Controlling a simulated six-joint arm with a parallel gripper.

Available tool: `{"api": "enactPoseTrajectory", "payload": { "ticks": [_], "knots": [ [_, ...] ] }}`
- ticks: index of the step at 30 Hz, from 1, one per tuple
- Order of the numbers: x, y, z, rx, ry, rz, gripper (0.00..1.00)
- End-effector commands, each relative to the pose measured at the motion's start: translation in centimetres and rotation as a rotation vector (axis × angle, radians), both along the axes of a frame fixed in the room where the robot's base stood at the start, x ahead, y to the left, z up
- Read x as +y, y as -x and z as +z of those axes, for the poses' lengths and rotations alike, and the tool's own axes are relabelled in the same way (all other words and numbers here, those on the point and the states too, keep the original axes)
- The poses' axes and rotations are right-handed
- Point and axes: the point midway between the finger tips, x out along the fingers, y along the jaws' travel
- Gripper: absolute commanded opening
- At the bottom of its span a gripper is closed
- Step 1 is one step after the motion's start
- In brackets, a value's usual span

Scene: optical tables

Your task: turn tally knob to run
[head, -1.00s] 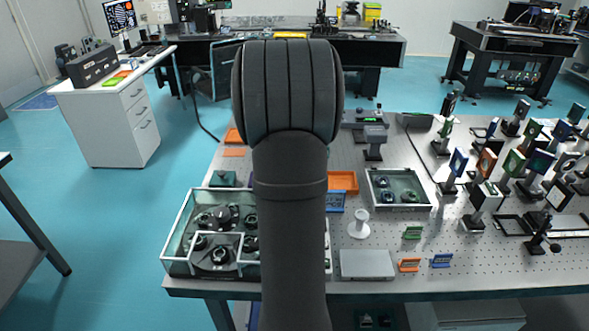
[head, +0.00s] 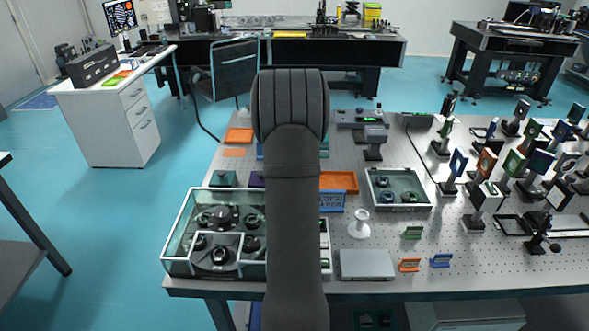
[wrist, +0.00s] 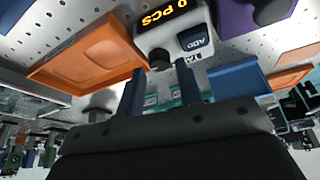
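The tally device (wrist: 172,28) shows upside down at the top of the wrist view, a pale box with a yellow "0 PCS" display and a dark blue "ADD" button (wrist: 191,39). A small dark knob (wrist: 160,59) sits on its lower face, beside partly hidden lettering. My gripper (wrist: 161,73) is open, with its two dark fingers apart, one to each side of the knob in the picture. I cannot tell whether either finger touches it. In the head view my arm hides the gripper and the device.
An orange tray (wrist: 90,58) lies left of the device in the wrist view. A blue bin (wrist: 239,80) and a purple object (wrist: 238,15) are to the right. In the head view, a glass-walled case (head: 176,262) stands left of my arm, and a white pedestal (head: 359,224) stands right.

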Motion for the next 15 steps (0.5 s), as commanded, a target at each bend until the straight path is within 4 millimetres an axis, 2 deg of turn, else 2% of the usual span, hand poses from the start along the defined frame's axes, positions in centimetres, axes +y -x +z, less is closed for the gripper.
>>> {"api": "enactPoseTrajectory", "payload": {
  "ticks": [6,15],
  "knots": [
    [-0.1,-0.6,-1.5,-0.001,0.0,0.0,0.33],
    [-0.1,-0.7,-1.6,-0.001,0.0,0.0,0.33]
  ]
}}
